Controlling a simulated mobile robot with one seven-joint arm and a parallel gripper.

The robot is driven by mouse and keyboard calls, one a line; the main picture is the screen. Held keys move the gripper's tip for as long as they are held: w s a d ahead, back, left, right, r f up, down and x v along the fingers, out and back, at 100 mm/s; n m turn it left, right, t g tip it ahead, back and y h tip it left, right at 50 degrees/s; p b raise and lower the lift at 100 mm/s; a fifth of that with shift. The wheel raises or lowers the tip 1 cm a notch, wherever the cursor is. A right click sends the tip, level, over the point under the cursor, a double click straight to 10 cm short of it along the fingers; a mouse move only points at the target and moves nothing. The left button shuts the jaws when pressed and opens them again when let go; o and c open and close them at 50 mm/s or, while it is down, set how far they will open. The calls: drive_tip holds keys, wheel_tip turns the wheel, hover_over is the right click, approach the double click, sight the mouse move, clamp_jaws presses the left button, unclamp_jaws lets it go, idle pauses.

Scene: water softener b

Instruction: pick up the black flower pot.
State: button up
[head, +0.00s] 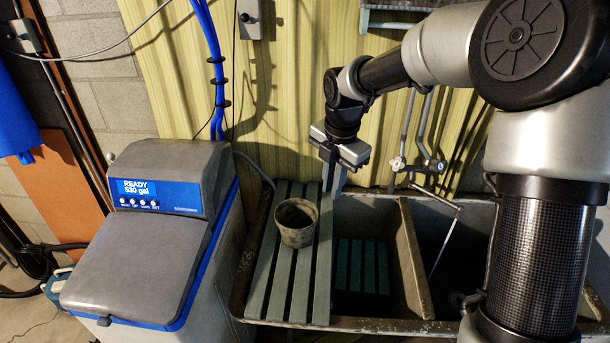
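A weathered, dark grey-brown flower pot (297,223) stands upright on a slatted green-grey rack (268,286) at the left of a double sink. It is the only pot in view, and its open top shows a dark inside. My gripper (333,185) points down behind the pot and a little to its right, near the back edge of the sink. It is apart from the pot, and nothing shows between its fingers. The fingers look close together, but the angle hides how wide the gap is.
A grey water softener (145,245) with a blue display stands left of the rack. The sink's divider (411,262) and faucet pipes (418,165) are to the right. A corrugated yellow wall (290,90) closes off the back. The slats around the pot are clear.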

drive_tip(key=w+a+f+n+y, duration=0.1)
drive_tip(key=w+a+f+n, duration=0.2)
drive_tip(key=f+n, duration=0.15)
hover_over(310, 239)
drive_tip(key=shift+g, duration=0.3)
drive_tip(key=f, duration=0.7)
drive_tip(key=d+f, duration=0.1)
drive_tip(key=f, duration=0.3)
drive_tip(key=shift+f, duration=0.2)
drive_tip(key=shift+w+a+f+p, duration=0.1)
drive_tip(key=shift+f+p, duration=0.1)
drive_tip(key=shift+f, duration=0.75)
drive_tip(key=shift+w+a+f+p, duration=0.1)
drive_tip(key=shift+w+f+p, duration=0.1)
drive_tip(key=shift+f, duration=0.8)
drive_tip(key=shift+w+a+f+p, duration=0.1)
drive_tip(key=shift+f+p, duration=0.1)
drive_tip(key=shift+f, duration=0.75)
clamp_jaws()
